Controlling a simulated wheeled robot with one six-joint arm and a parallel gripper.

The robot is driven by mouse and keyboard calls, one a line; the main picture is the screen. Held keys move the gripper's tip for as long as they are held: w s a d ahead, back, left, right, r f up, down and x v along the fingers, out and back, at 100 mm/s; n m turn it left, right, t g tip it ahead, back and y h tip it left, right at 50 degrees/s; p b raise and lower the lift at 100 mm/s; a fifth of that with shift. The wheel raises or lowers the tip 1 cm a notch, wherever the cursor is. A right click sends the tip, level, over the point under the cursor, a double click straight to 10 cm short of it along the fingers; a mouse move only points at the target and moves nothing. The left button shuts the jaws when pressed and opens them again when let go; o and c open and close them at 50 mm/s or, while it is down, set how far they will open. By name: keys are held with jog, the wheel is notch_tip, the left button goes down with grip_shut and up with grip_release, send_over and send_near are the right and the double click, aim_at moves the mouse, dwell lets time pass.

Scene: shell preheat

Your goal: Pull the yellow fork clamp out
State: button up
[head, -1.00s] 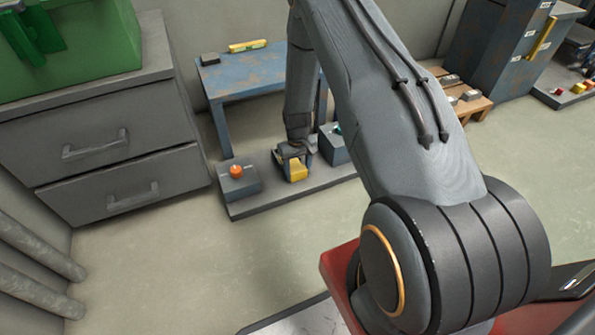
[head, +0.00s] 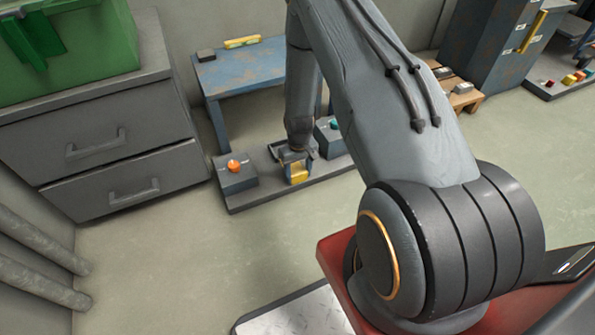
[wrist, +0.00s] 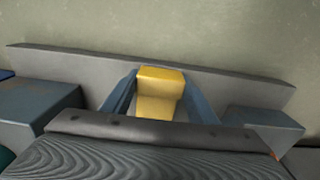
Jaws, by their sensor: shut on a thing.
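The yellow fork clamp (head: 299,173) is at the low grey plinth, between two blue-grey boxes. In the wrist view the clamp (wrist: 160,88) stands between my two fingers, one on each side. My gripper (head: 296,168) is shut on it, with the arm reaching down from above. The clamp's lower part and any gap between it and the plinth (head: 250,199) are hard to make out.
A box with an orange knob (head: 234,167) stands left of the clamp, and a box with a teal part (head: 333,125) stands right. A blue table (head: 235,68) is behind. A grey drawer cabinet (head: 100,155) is at left. The floor in front is clear.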

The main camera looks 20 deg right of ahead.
jog(key=shift+s, duration=0.35)
jog(key=o, duration=1.5)
jog(key=shift+w, duration=0.1)
jog(key=shift+r, duration=0.5)
notch_tip(320, 180, up, 7)
jog(key=p, duration=0.3)
jog(key=shift+f, duration=0.1)
